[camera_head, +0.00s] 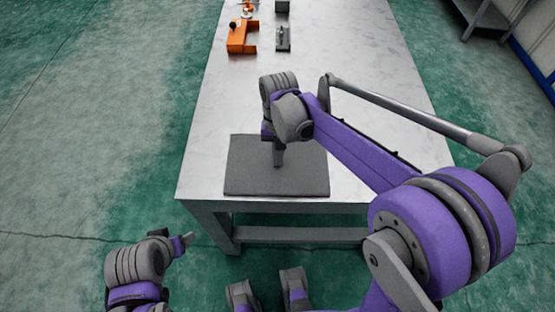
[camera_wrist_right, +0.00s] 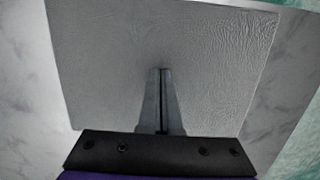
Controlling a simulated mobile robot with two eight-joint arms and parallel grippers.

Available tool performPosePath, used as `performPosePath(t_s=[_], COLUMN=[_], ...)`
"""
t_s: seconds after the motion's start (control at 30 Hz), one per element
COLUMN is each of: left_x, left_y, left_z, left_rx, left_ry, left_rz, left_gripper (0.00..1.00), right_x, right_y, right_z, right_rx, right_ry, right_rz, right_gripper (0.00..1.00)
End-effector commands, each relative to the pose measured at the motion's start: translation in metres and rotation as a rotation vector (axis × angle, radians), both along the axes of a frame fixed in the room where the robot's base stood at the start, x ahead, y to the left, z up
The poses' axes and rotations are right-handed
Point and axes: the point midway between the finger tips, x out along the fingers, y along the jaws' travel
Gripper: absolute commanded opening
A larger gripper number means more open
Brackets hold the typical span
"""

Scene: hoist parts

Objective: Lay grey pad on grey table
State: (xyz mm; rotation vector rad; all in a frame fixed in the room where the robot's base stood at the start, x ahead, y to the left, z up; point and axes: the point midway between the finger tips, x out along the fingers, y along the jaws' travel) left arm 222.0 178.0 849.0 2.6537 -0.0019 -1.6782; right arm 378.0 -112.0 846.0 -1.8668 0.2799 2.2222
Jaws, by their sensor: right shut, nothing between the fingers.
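The grey pad (camera_head: 300,172) lies flat on the grey table (camera_head: 350,75), close to its near edge and toward its left side. In the right wrist view the pad (camera_wrist_right: 220,55) fills most of the picture, with bare tabletop (camera_wrist_right: 25,75) on either side. My right gripper (camera_head: 278,163) points down over the middle of the pad. In the right wrist view its fingers (camera_wrist_right: 163,75) are together with nothing between them. I cannot tell whether the fingertips touch the pad. My left gripper (camera_head: 187,239) is low at the left, off the table; its finger opening is unclear.
An orange part (camera_head: 237,38) and a grey metal part (camera_head: 283,40) stand at the far end of the table, with other small parts behind them. The middle and right of the tabletop are clear. Green floor (camera_head: 90,130) surrounds the table.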

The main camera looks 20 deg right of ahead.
Motion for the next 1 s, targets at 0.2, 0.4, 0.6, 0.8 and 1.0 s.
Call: performPosePath(t_s=[0.2,0.4,0.6,0.8,1.0], left_x=[0.001,0.001,0.001,0.001,0.001], left_y=[0.0,0.0,0.0,0.0,0.0], left_z=[0.011,0.01,0.008,0.007,0.007], left_rx=[0.0,0.0,0.0,0.0,0.0], left_ry=[-0.003,-0.003,-0.003,-0.002,-0.002], left_rz=[0.0,0.0,0.0,0.0,0.0], left_gripper=[0.7,0.7,0.7,0.7,0.7], right_x=[0.004,0.005,0.039,0.081,0.111], right_y=[-0.003,-0.005,-0.016,-0.029,-0.037], right_z=[0.011,0.011,0.011,0.011,0.012], right_rx=[-0.006,-0.008,-0.009,-0.009,-0.008], right_ry=[-0.015,-0.017,-0.019,-0.018,-0.017], right_rz=[-0.004,-0.004,-0.007,-0.006,-0.004], right_gripper=[0.0,0.0,0.0,0.0,0.0])
